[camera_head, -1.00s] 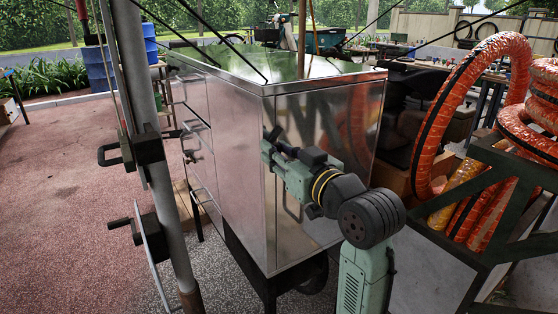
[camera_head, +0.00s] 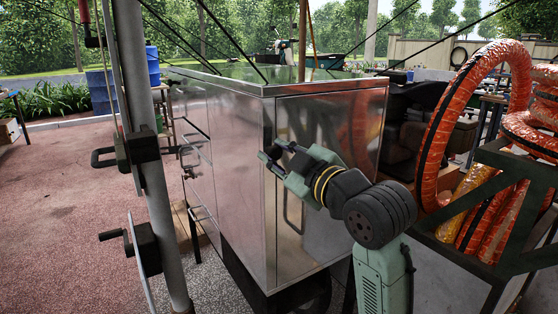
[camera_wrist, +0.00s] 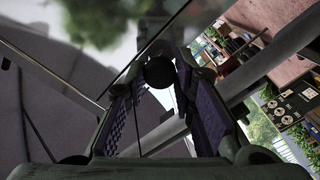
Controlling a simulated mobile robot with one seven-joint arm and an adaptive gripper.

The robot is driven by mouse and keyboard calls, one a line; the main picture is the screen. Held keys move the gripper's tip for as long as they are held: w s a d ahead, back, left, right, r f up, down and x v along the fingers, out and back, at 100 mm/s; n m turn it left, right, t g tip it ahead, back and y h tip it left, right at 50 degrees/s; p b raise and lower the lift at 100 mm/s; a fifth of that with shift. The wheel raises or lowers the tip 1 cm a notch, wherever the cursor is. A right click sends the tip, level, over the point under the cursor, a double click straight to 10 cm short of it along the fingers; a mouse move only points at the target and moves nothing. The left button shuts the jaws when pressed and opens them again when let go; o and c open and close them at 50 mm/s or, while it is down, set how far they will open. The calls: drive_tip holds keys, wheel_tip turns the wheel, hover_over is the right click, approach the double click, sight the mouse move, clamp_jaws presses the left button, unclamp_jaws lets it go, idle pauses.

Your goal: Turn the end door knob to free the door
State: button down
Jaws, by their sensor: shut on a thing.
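The end door (camera_head: 335,185) is the shiny metal panel on the near end of the compressor cart (camera_head: 240,160), and it sits flush in its frame. A dark round knob (camera_wrist: 160,71) shows in the wrist view between the purple-padded fingers. My gripper (camera_head: 270,159) is at the left edge of the door, in its upper half, with the arm reaching in from the right. It also shows in the wrist view (camera_wrist: 161,82), shut on the knob. In the head view the gripper hides the knob, and I cannot tell how far it is turned.
A bar handle (camera_head: 287,212) is on the door below my gripper. A grey post (camera_head: 150,180) with a crank stands at the left. Orange hoses (camera_head: 470,130) on a dark frame (camera_head: 490,215) crowd the right. Red paving (camera_head: 65,200) is open at the far left.

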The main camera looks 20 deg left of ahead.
idle(0.4)
drive_tip(key=c, duration=1.3)
unclamp_jaws()
drive_tip(key=shift+c, duration=0.2)
drive_tip(key=v, duration=1.2)
